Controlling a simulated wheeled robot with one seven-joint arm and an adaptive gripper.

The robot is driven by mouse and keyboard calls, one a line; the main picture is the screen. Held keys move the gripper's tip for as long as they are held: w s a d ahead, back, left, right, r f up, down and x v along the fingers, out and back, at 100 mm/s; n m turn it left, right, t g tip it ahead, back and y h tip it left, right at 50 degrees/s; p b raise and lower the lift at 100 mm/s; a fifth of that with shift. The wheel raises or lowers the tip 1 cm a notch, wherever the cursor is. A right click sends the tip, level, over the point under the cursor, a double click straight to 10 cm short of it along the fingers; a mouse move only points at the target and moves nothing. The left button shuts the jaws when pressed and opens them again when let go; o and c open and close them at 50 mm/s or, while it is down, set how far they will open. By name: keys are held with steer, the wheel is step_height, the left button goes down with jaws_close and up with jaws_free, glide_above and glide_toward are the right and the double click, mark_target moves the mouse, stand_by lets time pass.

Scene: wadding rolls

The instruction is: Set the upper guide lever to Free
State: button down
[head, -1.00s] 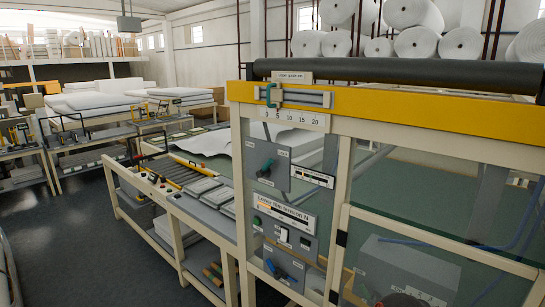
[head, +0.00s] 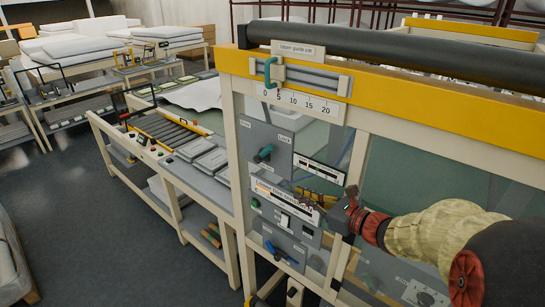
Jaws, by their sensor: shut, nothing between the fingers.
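The upper guide lever (head: 264,154) is a small teal handle on the grey panel below the scale. It appears to slant up to the right, towards a small label at the panel's upper right. The labels are too small to read surely. My gripper (head: 343,212) is at the frame's right post, right of and below the lever and apart from it. It is shut with nothing in it, and its fingertips are hard to make out.
A teal slider handle (head: 269,73) sits near 0 on the scale (head: 300,101) above. A lower panel (head: 284,247) carries a blue lever (head: 271,250). Between them is a tension display (head: 285,203). A yellow beam (head: 430,108) and dark roller (head: 400,50) cross above my arm.

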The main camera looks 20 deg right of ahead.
steer(key=shift+w+d+r+m+t, duration=0.2)
steer(key=shift+r+m+t, duration=0.1)
steer(key=shift+r+m, duration=0.25)
steer(key=shift+w+d+r+m+t, duration=0.2)
steer(key=shift+r+m+t, duration=0.1)
steer(key=shift+r+m, duration=0.25)
steer(key=shift+a, duration=0.1)
steer(key=p, duration=0.3)
glide_toward(265, 153)
steer(key=w+a+f, duration=0.2)
steer(key=w+f, duration=0.2)
steer(key=shift+w+a+r+p, duration=0.3)
steer(key=shift+w+r+p, duration=0.1)
steer(key=shift+w, duration=0.3)
steer(key=shift+a+r, duration=0.1)
